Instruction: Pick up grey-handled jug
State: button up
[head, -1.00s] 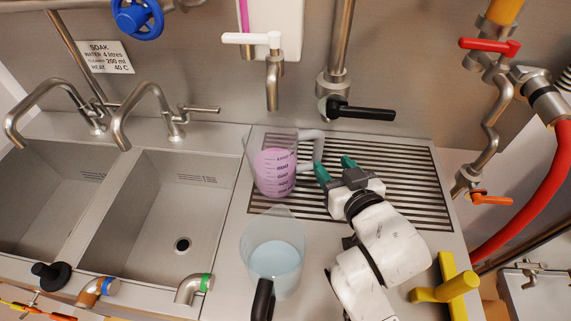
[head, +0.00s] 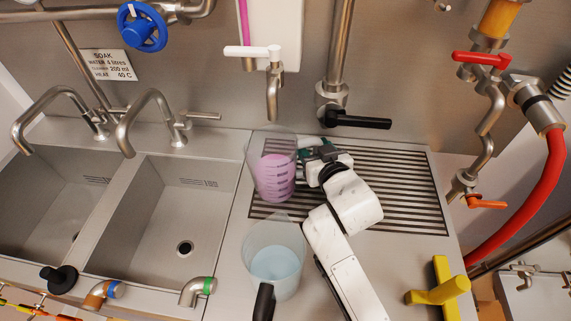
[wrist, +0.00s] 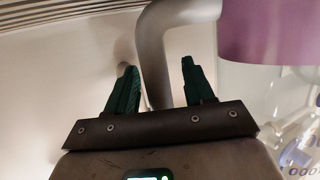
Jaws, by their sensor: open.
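The grey-handled jug (head: 273,178) stands upright on the left end of the slatted drain grate, clear-walled with pink-purple liquid inside. In the wrist view the jug's purple liquid (wrist: 267,32) is at the upper right. Its grey handle (wrist: 156,62) runs down between my two green fingertips. My gripper (head: 318,150) is at the handle side of the jug, to its right, and partly hides the handle in the head view. In the wrist view my gripper (wrist: 158,75) is open, with a finger on each side of the handle and gaps showing.
A second clear jug (head: 274,262) with pale blue liquid and a black handle stands in front on the counter. The slatted grate (head: 400,185) is clear to the right. A white-levered tap (head: 272,95) hangs above the pink jug. Two sinks (head: 165,215) lie left.

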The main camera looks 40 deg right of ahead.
jog(key=shift+c, duration=0.4)
grip_shut()
jog(key=shift+r, duration=0.1)
